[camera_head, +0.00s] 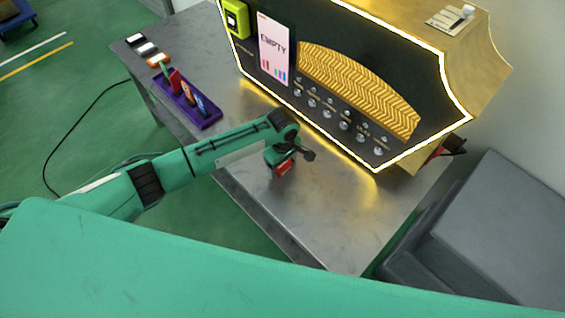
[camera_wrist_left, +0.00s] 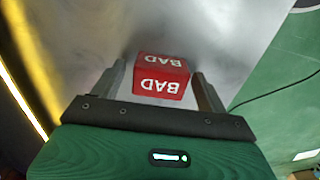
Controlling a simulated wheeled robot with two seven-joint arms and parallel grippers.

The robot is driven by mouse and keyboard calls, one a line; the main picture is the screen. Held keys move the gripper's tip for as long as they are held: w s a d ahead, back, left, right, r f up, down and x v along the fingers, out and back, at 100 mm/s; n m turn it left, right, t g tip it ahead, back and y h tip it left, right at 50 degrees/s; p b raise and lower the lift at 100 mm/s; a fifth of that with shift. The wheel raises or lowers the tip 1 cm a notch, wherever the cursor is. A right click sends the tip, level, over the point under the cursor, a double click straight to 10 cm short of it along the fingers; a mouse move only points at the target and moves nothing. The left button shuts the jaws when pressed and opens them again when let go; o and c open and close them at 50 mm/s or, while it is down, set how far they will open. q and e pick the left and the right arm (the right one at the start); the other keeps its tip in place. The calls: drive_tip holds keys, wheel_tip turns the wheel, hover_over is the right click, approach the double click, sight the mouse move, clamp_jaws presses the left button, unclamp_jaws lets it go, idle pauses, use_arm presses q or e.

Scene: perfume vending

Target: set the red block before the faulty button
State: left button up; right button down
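The red block (camera_head: 285,167) stands on the metal table in front of the vending machine; in the left wrist view the block (camera_wrist_left: 160,78) shows white "BAD" lettering on two faces. My left gripper (camera_head: 283,160) is low over the table at the block. In the left wrist view its two fingers (camera_wrist_left: 158,82) straddle the block, with a visible gap on the left side and a narrower one on the right. The machine's front carries rows of round silver buttons (camera_head: 343,126); I cannot tell which is faulty. My right gripper is not in view.
A purple tray (camera_head: 207,121) with several coloured items stands at the table's left, near small blocks (camera_head: 147,49). The table (camera_head: 345,225) is clear toward its front right. A grey box (camera_head: 490,220) stands right.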

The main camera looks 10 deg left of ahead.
use_arm(q)
drive_tip(key=shift+r, duration=0.1)
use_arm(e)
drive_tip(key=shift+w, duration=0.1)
use_arm(q)
drive_tip(key=shift+r, duration=0.25)
wheel_tip(320, 180, up, 3)
drive_tip(key=shift+r, duration=0.1)
wheel_tip(320, 180, up, 8)
drive_tip(key=shift+r+p, duration=0.25)
drive_tip(key=shift+p, duration=0.1)
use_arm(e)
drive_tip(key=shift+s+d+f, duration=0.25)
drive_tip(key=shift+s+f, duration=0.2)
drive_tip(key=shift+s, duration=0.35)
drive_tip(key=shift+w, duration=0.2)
